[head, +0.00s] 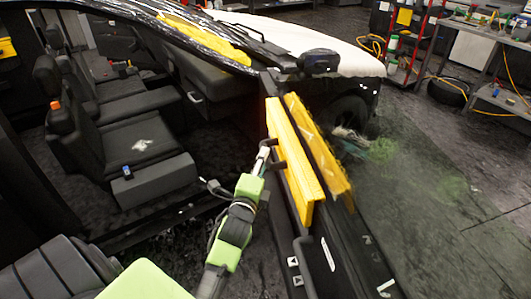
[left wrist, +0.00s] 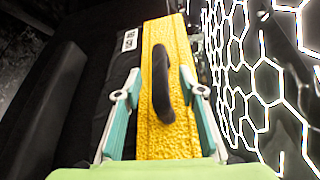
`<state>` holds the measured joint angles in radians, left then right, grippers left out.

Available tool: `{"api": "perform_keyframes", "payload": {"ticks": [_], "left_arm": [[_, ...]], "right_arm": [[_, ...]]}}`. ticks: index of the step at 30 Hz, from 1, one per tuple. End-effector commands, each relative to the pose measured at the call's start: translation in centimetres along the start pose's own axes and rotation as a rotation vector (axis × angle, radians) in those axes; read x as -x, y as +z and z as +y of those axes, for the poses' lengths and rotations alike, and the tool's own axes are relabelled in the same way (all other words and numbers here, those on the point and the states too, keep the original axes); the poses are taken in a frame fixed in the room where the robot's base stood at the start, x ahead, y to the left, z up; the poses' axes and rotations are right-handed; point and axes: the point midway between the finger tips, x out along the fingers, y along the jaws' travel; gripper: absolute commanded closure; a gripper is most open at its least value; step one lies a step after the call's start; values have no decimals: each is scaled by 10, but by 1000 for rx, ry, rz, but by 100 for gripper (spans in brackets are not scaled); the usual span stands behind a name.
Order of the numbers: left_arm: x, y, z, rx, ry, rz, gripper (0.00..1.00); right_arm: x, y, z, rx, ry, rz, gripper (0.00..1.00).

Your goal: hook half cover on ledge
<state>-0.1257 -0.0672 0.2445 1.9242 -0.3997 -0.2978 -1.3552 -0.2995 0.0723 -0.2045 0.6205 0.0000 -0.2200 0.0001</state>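A yellow half cover (head: 293,165) stands upright along the inner side of the open car door's top ledge. A second yellow panel (head: 322,150) stands parallel on the outer side; I cannot tell whether the two are joined. In the left wrist view the yellow cover (left wrist: 167,135) carries a black handle (left wrist: 161,84). My left gripper (head: 270,155) is at the cover's inner face. In the left wrist view its fingers (left wrist: 163,90) are apart on either side of the handle, with gaps showing. My right gripper is in neither view.
The door (head: 345,245) is swung open, with dark seats (head: 140,140) to its left. More yellow covering (head: 205,38) lies near the windshield base. In the left wrist view a glossy surface (left wrist: 265,75) with bright hexagons is close on the right. Open floor (head: 440,190) lies right of the door.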

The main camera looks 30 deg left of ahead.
Motion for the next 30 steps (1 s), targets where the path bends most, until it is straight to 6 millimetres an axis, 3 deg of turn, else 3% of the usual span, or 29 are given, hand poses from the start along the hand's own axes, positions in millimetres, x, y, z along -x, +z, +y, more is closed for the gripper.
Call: {"api": "perform_keyframes", "payload": {"ticks": [3, 9, 20, 21, 25, 30], "left_arm": [[-22, 0, -1, 1, 1, 0, 64], [-43, 0, 0, 0, 0, 0, 64], [-48, 0, 1, 1, 1, 0, 64], [-48, 0, 1, 1, 1, 0, 66], [-48, 0, 1, 1, 1, 0, 100], [-48, 0, 1, 1, 1, 1, 100]], "right_arm": [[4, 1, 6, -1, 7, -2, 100], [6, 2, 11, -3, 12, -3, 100], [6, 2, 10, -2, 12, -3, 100], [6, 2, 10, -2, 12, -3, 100], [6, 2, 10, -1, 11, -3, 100], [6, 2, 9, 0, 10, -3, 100]]}}
